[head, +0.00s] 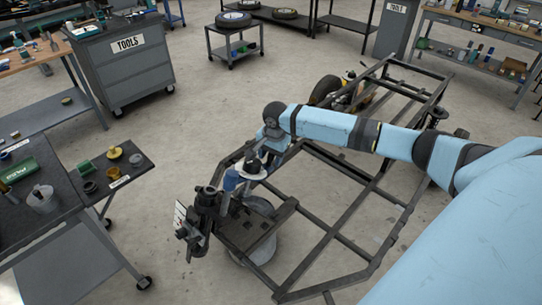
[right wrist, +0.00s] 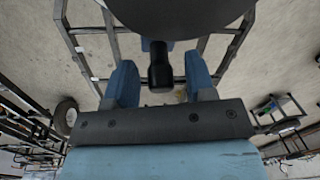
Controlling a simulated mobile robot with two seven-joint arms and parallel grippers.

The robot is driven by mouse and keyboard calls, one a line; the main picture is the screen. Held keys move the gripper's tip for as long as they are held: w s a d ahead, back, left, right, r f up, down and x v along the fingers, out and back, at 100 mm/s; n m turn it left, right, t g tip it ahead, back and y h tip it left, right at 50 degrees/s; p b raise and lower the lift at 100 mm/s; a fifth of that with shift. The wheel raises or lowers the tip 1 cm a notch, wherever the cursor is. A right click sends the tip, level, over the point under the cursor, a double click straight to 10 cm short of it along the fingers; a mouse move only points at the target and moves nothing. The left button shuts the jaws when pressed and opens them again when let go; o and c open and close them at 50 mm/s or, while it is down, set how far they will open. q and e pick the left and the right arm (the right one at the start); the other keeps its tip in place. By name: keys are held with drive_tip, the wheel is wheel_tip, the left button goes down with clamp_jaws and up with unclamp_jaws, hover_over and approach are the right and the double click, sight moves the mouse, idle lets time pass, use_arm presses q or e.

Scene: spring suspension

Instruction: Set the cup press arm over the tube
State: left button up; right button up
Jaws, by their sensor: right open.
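My right gripper (head: 262,156) reaches down over the press stand (head: 245,232) at the near left corner of the metal frame. In the right wrist view its two blue fingers (right wrist: 161,84) are apart, with a black knob or handle (right wrist: 160,66) between them. I cannot tell whether they touch it. A dark round part (right wrist: 180,12) fills the top of that view. In the head view, a blue upright part (head: 231,181) and a pale piece with a dark top (head: 252,167) stand below the gripper. The gripper partly hides them, and I cannot clearly tell press arm from tube. My left gripper is not in view.
The open metal frame (head: 345,235) extends back and right from the stand. A dark side table (head: 118,190) with small parts is at the left. A tool cabinet (head: 125,70) and a small cart (head: 233,45) stand behind. Bare floor lies between.

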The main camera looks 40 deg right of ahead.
drive_tip(key=shift+f, duration=0.15)
clamp_jaws()
drive_tip(key=shift+w, duration=0.2)
